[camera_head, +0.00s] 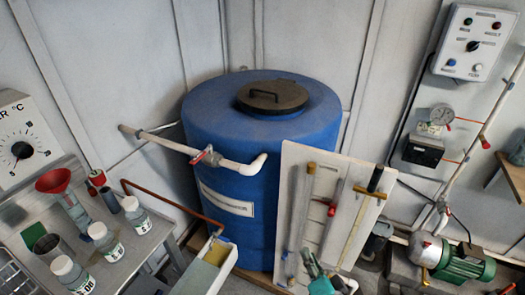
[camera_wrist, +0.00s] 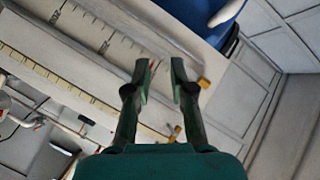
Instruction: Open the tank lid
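The blue tank (camera_head: 225,110) stands upright in the back middle of the head view. Its round dark lid (camera_head: 290,99) lies flat on top, with a dark bar handle (camera_head: 264,93) on it. My gripper (camera_head: 312,268) shows at the bottom of the head view, in front of the white panel, low and well apart from the lid. In the wrist view, my gripper (camera_wrist: 161,75) is open, with a narrow empty gap between its two fingers.
A pipe with a red valve (camera_head: 206,156) crosses the tank's left front. A bench with bottles (camera_head: 103,237) is at left, a green pump (camera_head: 462,264) at right. Space above the lid is clear.

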